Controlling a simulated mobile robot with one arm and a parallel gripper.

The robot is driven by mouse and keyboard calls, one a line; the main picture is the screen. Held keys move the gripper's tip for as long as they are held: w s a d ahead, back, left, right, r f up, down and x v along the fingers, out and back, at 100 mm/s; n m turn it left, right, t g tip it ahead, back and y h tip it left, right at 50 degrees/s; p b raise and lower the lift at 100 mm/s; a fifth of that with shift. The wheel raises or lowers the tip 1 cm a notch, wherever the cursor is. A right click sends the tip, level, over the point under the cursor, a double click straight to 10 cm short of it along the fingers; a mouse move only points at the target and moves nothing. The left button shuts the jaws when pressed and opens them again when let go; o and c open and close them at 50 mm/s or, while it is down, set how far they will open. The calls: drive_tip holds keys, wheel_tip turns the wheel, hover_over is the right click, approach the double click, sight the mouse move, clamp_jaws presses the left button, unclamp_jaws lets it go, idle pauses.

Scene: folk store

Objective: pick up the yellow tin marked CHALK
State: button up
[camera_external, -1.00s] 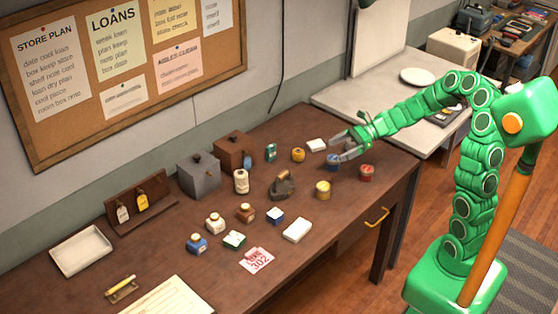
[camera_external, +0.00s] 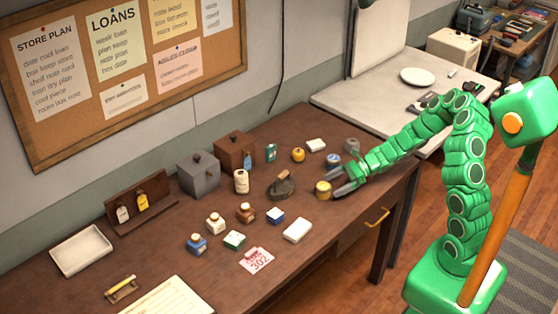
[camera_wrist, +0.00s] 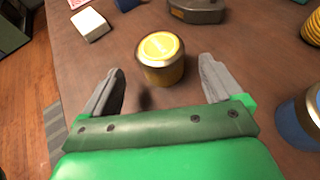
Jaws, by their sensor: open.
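The yellow tin (camera_external: 323,189) stands upright on the dark wooden table, near its right end. In the wrist view the tin (camera_wrist: 163,62) shows its yellow lid, with lettering too blurred to read. My gripper (camera_external: 342,186) is low over the table at the tin's right side, fingers pointing at it. In the wrist view my gripper (camera_wrist: 160,70) is open and empty. The tin appears between the two fingertips, with a gap on each side; I see no contact.
A blue tin (camera_external: 333,160) and a grey round item (camera_external: 351,145) stand behind my gripper. A dark iron-like object (camera_external: 281,186) stands left of the tin.

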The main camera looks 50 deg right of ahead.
sight(319, 190)
drive_tip(key=shift+x, duration=0.95)
drive_tip(key=shift+w+a+f, duration=0.1)
drive_tip(key=shift+w+a, duration=0.3)
drive_tip(key=shift+a, duration=0.25)
drive_tip(key=shift+w+a+f, duration=0.1)
drive_tip(key=shift+w+a, duration=0.25)
drive_tip(key=shift+a, duration=0.35)
drive_tip(key=shift+x, duration=1.15)
drive_tip(key=shift+d, duration=0.1)
drive_tip(key=c, duration=1.1)
